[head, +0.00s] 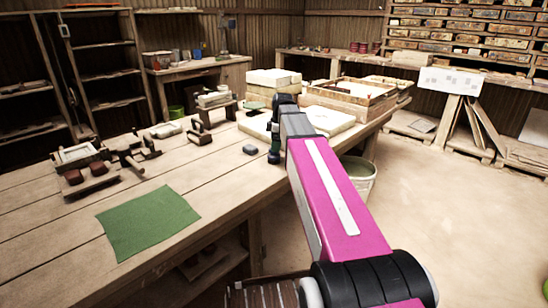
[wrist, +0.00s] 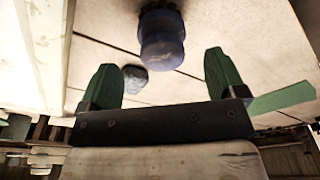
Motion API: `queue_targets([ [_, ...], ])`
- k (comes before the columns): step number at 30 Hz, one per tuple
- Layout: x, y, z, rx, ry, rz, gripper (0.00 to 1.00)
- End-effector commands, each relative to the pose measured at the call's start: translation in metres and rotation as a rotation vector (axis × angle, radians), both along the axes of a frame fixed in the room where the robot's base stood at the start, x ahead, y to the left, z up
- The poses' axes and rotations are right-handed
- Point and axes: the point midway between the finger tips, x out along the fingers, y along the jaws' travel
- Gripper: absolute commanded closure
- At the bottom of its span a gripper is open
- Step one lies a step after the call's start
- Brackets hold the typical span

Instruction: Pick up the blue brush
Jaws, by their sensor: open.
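The blue brush (wrist: 163,42) shows in the wrist view at the top centre, with a rounded blue body and a dark far end. It stands or lies on the pale wooden table; which of the two I cannot tell. My gripper (wrist: 160,68) is open, its two green fingers apart, with the brush beyond and roughly between the fingertips, not gripped. In the head view my gripper (head: 274,155) points down near the table's right edge. I cannot make out the brush there; my gripper and arm may hide it.
A grey lump (head: 250,149) lies just left of my gripper and also shows in the wrist view (wrist: 134,78). A green cloth (head: 148,221) lies at the front. Pale slabs (head: 333,118) are behind. A bucket (head: 361,180) stands beside the table.

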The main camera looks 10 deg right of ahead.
Motion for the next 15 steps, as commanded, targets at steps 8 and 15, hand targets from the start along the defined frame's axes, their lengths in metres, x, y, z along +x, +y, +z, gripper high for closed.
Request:
queue_targets([
  [8, -0.001, 0.006, -0.026, 0.000, 0.002, 0.000, 0.11],
  [15, 0.000, 0.010, -0.050, 0.000, 0.000, 0.000, 0.11],
])
